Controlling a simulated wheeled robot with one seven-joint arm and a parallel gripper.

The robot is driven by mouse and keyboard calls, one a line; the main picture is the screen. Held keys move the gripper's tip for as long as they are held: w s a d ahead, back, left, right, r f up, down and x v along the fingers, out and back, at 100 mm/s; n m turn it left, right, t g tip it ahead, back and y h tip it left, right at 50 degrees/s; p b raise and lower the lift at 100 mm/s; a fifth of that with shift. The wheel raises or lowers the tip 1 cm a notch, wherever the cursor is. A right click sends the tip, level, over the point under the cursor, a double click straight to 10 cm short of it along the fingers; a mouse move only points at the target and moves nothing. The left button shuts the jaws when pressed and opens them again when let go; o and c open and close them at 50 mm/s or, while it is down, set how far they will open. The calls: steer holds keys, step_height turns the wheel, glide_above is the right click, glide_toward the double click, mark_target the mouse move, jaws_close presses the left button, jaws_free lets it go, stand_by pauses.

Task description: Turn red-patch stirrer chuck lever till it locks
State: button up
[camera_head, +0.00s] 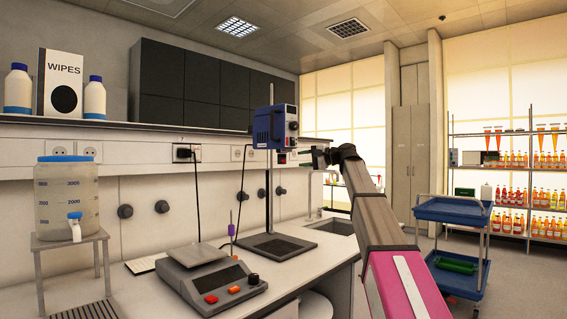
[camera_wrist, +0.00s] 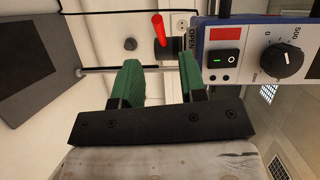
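The blue overhead stirrer (camera_head: 275,127) is on an upright stand in the middle of the head view. It fills the upper right of the wrist view (camera_wrist: 255,50), turned sideways, with a switch and a dial. My gripper (camera_wrist: 160,80) is open with green fingers, close to the chuck. The lever appears beyond the fingertips, and nothing is seen between them.
The stand's dark base plate (camera_head: 276,246) is on the white bench. A balance-like device (camera_head: 208,277) and a water container (camera_head: 67,200) are to the left. A blue cart (camera_head: 453,211) and bottle shelves (camera_head: 507,135) are to the right. A metal rod (camera_wrist: 110,70) runs behind my fingers.

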mark_target(283, 161)
steer(key=x, duration=0.9)
jaws_close()
